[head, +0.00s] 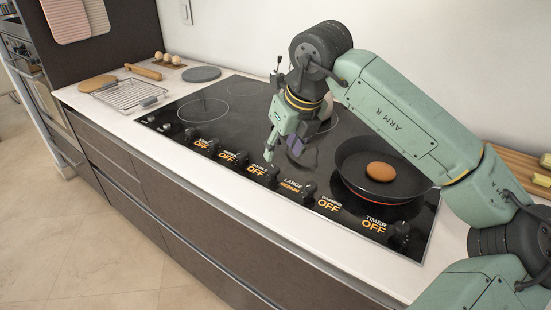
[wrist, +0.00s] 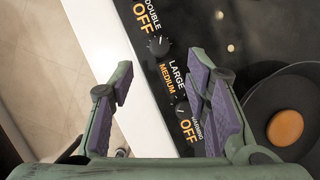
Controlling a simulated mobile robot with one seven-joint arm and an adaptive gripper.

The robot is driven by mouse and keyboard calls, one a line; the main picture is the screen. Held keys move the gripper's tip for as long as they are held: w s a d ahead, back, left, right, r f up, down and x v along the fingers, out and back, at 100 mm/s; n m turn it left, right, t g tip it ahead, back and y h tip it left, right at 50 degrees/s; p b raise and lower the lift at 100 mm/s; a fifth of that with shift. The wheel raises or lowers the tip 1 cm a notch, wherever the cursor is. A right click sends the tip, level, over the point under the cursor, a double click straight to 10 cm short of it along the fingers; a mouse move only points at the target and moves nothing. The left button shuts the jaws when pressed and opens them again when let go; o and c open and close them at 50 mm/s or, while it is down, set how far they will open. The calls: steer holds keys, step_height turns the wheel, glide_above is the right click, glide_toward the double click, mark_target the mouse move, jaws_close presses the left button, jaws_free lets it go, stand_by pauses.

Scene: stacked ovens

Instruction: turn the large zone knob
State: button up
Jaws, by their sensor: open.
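The cooktop's front edge carries a row of black knobs with lit labels. The label "LARGE MEDIUM" (head: 290,185) lies between two knobs. The large zone knob (head: 308,191) appears to be the one just right of this label. In the wrist view this knob (wrist: 181,108) is below the label, near the right finger. The double zone knob (wrist: 158,46) is above the label. My gripper (head: 282,151) is open and empty, pointing down over the cooktop near these knobs. In the wrist view my gripper (wrist: 160,86) has purple-padded fingers spread wide, apart from both knobs.
A black pan (head: 352,158) holding a brown round item (head: 381,172) sits on a glowing zone to the right. The warming label (head: 328,205) and timer knob (head: 399,233) are nearby. A wire rack (head: 130,94) lies on the far-left counter. The front counter strip is clear.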

mark_target(274, 169)
steer(key=p+x, duration=0.1)
steer(key=x, duration=0.6)
steer(key=shift+w+a+f+p, duration=0.1)
steer(key=shift+a+f+p, duration=0.05)
steer(key=shift+f+p, duration=0.15)
steer(key=shift+r, duration=0.1)
steer(key=shift+c, duration=0.4)
jaws_close()
